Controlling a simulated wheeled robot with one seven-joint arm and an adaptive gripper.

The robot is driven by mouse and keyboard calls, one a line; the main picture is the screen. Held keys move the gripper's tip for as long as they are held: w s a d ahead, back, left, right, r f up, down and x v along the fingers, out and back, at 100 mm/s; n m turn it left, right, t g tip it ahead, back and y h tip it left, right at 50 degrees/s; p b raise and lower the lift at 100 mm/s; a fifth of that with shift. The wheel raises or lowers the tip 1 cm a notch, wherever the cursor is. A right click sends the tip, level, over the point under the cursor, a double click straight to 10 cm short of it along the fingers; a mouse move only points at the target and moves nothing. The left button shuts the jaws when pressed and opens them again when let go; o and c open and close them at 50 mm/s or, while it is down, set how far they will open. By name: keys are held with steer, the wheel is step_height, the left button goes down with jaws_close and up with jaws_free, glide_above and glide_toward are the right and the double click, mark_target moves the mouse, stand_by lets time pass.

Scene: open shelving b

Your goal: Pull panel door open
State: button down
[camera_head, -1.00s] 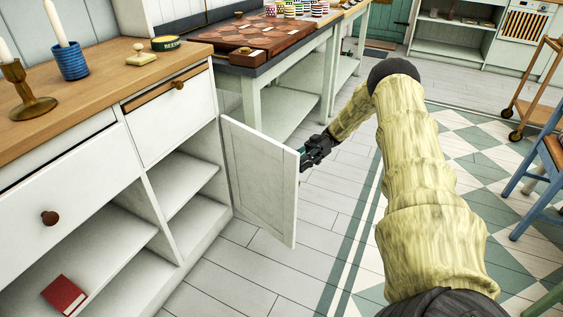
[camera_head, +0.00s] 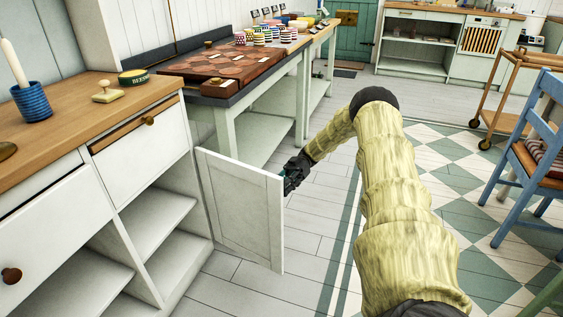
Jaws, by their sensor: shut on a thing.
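The white panel door (camera_head: 240,208) stands swung out from the right end of the white cabinet (camera_head: 170,150), well away from its front. My gripper (camera_head: 289,180) is at the door's outer free edge, near its upper part, and is shut on it. The fingertips are small here and partly hidden by the door edge. The cabinet's open shelves (camera_head: 155,222) show to the left of the door.
A blue candle holder (camera_head: 31,102) and a tin (camera_head: 134,77) stand on the wooden counter. A table with a checkered board (camera_head: 226,66) is behind the door. A blue chair (camera_head: 535,160) and a wooden trolley (camera_head: 505,90) stand at right. The floor right of the door is clear.

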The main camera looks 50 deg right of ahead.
steer(key=c, duration=1.1)
jaws_free()
steer(key=shift+w+r, duration=0.1)
steer(key=shift+c, duration=0.2)
steer(key=shift+a, duration=0.1)
steer(key=shift+r, duration=0.15)
steer(key=shift+a+r, duration=0.1)
step_height(320, 180, up, 10)
steer(key=shift+f, duration=0.2)
